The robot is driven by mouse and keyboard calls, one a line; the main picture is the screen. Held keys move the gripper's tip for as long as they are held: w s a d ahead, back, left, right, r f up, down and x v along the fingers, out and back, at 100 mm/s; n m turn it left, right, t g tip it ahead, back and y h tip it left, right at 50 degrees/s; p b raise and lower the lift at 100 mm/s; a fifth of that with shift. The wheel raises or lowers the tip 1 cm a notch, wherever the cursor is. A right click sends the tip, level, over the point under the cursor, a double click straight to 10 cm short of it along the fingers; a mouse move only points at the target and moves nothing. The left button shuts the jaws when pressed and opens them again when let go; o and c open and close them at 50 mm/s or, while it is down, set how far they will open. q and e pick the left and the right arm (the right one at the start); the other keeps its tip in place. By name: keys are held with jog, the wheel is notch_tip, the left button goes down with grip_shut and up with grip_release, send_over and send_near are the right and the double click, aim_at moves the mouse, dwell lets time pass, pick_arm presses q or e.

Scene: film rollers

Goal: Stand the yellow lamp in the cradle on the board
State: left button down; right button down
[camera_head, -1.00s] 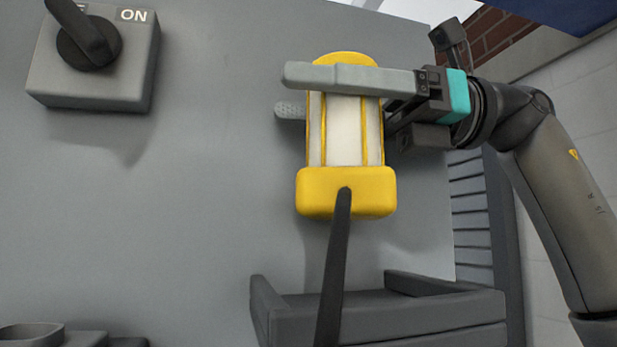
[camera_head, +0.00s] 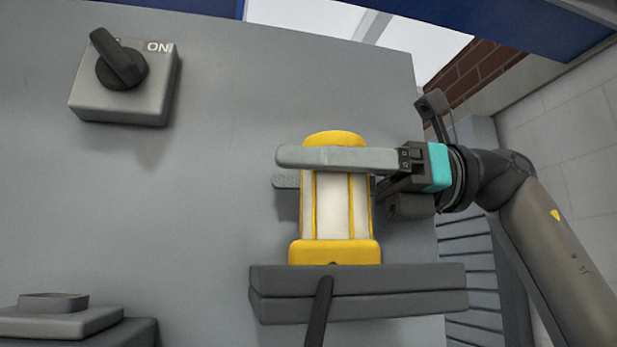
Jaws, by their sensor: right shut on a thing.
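The yellow lamp (camera_head: 334,252), with a white middle and yellow bars, is upright in front of the grey board (camera_head: 210,215). My right gripper (camera_head: 288,168) reaches in from the right and is shut on the lamp's upper part, one finger across its front and one behind. The dark grey cradle (camera_head: 420,289) is on the board, and its front wall lies just below the lamp's yellow base. The lamp's bottom edge meets the wall's top edge in the picture; whether it rests inside is hidden. My left gripper is not in view.
A grey switch box (camera_head: 123,82) with a black knob and an "ON" label is at the upper left. A dark rod (camera_head: 320,312) crosses the cradle's front. The board between is bare.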

jog(key=shift+s, duration=0.25)
jog(key=shift+c, duration=0.2)
grip_release()
jog(key=shift+f, duration=0.1)
jog(key=shift+r, duration=0.2)
jog(key=v, duration=1.2)
jog(key=shift+b, duration=0.35)
